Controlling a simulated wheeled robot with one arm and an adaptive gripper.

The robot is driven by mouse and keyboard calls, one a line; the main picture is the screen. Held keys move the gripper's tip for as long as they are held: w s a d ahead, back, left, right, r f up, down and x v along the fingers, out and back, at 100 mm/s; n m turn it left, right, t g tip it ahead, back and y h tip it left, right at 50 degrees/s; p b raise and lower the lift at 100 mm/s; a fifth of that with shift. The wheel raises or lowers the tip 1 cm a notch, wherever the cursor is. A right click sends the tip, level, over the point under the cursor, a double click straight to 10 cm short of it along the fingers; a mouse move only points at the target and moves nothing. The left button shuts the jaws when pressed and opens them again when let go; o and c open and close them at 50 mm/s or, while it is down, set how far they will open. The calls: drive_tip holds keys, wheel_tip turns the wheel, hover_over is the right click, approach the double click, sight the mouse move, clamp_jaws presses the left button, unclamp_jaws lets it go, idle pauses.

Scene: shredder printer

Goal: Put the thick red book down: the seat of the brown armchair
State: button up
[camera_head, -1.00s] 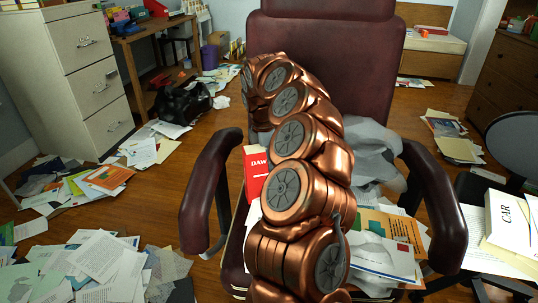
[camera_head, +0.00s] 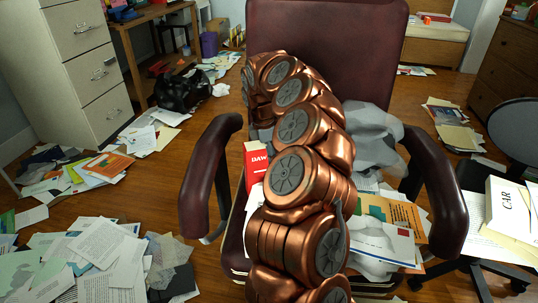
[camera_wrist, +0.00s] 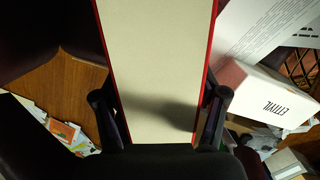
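The thick red book (camera_head: 257,162) shows in the head view just left of my arm, upright, with white letters on its face; my arm hides part of it. In the wrist view its cream page block (camera_wrist: 158,60) with red cover edges fills the middle. My gripper (camera_wrist: 162,100) has a finger on each side of the book and is shut on it. The brown armchair (camera_head: 325,50) faces me, with the book between its armrests over the seat (camera_head: 236,245). I cannot tell whether the book touches the seat.
Papers and envelopes (camera_head: 385,240) and a crumpled grey-white bag (camera_head: 372,135) lie on the seat's right part. The armrests (camera_head: 208,175) flank the space. A white book (camera_head: 508,212) lies at the right. Loose papers (camera_head: 95,255) cover the floor at left.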

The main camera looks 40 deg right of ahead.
drive_tip(key=shift+o, duration=0.5)
drive_tip(key=shift+r, duration=0.1)
drive_tip(key=r+p, duration=0.1)
drive_tip(key=r, duration=0.3)
drive_tip(key=a+r+p, duration=0.1)
drive_tip(key=r, duration=0.2)
drive_tip(key=r+p, duration=0.1)
drive_tip(key=r, duration=0.3)
drive_tip(key=shift+w+a+r+p, duration=0.15)
drive_tip(key=shift+w+r+p, duration=0.1)
drive_tip(key=shift+r+p, duration=0.1)
drive_tip(key=shift+a, duration=0.15)
drive_tip(key=s+a+r+m+y, duration=0.1)
drive_tip(key=s+a, duration=0.4)
drive_tip(key=a, duration=0.4)
drive_tip(key=s+a+r+m, duration=0.2)
drive_tip(key=s+a, duration=0.4)
drive_tip(key=a, duration=0.3)
drive_tip(key=s+a+f+m+g, duration=0.1)
drive_tip(key=s+a+f+m, duration=0.1)
drive_tip(key=s, duration=0.7)
drive_tip(key=s+a+f+m+g, duration=0.1)
drive_tip(key=s+a+f+m, duration=0.2)
drive_tip(key=s+m, duration=0.2)
drive_tip(key=s+a+f+m+g, duration=0.1)
drive_tip(key=s+a+f+m, duration=0.1)
drive_tip(key=s, duration=1)
drive_tip(key=shift+s+a+f+m+y, duration=0.2)
drive_tip(key=shift+s+f+m+y, duration=0.15)
drive_tip(key=shift+f+m, duration=0.35)
